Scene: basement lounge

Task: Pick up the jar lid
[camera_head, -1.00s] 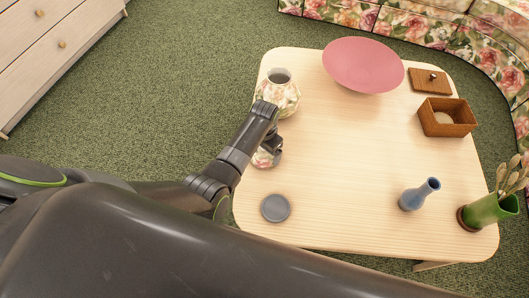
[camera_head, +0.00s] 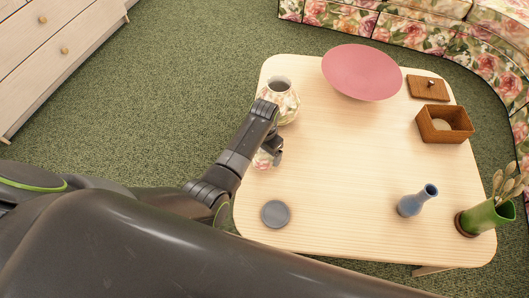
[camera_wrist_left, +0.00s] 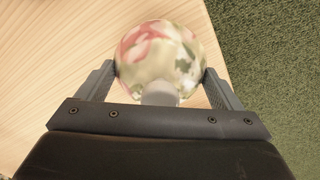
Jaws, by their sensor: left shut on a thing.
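The jar lid (camera_head: 262,161), pale with pink and green flowers, is at the left side of the table, partly hidden behind my gripper. My left gripper (camera_head: 273,154) is shut on it. In the left wrist view, the round lid (camera_wrist_left: 160,50) sits between the two fingers of the gripper (camera_wrist_left: 160,82), one finger touching each side; a pale knob shows at its near edge. The matching floral jar (camera_head: 284,105) stands upright and open just beyond the gripper. My right gripper is not in view.
On the wooden table (camera_head: 340,180) are a grey disc (camera_head: 275,213), a pink bowl (camera_head: 362,72), a wooden box (camera_head: 444,124), its wooden cover (camera_head: 428,88), a blue vase (camera_head: 416,201) and a green vase (camera_head: 485,217) with dried stems. The table's middle is clear.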

